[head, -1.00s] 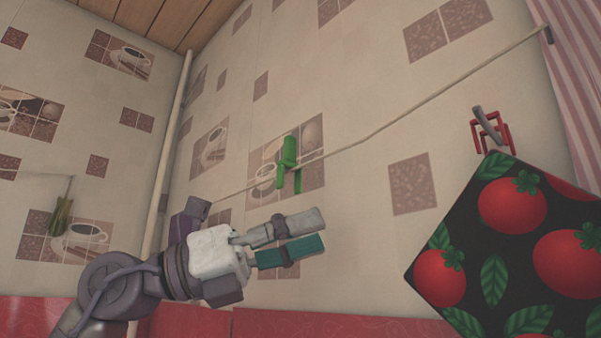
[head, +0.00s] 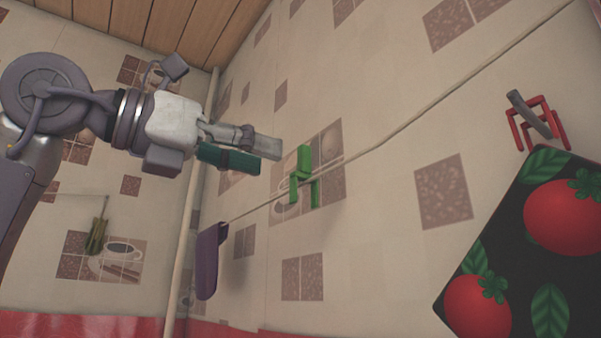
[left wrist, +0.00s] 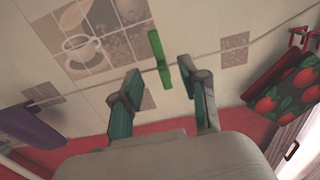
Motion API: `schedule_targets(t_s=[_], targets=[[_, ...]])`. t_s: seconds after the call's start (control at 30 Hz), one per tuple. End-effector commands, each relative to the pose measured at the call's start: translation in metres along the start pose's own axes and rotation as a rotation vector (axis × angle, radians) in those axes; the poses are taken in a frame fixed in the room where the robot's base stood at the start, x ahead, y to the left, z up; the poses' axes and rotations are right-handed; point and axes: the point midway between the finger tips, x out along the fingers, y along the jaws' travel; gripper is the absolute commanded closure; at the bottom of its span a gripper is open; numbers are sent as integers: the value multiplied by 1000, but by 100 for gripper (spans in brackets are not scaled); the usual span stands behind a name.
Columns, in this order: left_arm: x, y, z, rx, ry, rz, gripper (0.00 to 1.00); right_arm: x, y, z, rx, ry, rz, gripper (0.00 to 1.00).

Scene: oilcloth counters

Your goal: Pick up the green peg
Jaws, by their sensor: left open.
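The green peg (head: 303,177) hangs on a cord (head: 385,137) strung along the tiled wall. In the left wrist view the green peg (left wrist: 159,59) shows beyond and between my fingertips, with a gap to them. My left gripper (head: 272,153) is open and empty, just left of the peg and slightly above it in the head view. In the left wrist view the open fingers of my left gripper (left wrist: 160,72) stand on either side of the peg's lower end. My right gripper is not in view.
A purple cloth (head: 209,262) hangs at the cord's left end. A pale vertical pipe (head: 189,235) runs up the corner.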

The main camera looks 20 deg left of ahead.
Motion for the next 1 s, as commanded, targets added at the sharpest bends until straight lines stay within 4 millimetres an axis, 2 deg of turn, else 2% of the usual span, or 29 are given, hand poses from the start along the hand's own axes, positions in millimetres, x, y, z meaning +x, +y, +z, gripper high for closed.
schedule_targets(t_s=[0.03, 0.17, 0.27, 0.43, 0.53, 0.83, 0.87, 1.0], targets=[[8, 0, 1, 0, 3, -2, 56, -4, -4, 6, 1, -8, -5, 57], [18, -1, 0, 0, 3, -2, 56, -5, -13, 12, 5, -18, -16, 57], [25, 0, 2, 0, 3, -3, 56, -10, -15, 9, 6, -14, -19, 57], [51, 1, 7, 0, 4, -3, 56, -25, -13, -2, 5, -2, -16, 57], [63, 2, 5, 0, 3, -2, 56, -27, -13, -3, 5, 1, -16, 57], [70, 1, 3, 0, 0, -3, 56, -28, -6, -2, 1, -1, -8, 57], [70, 1, 3, 0, 0, -3, 58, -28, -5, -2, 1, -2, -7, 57], [70, 2, 3, 0, 0, -3, 81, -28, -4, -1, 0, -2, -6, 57]])
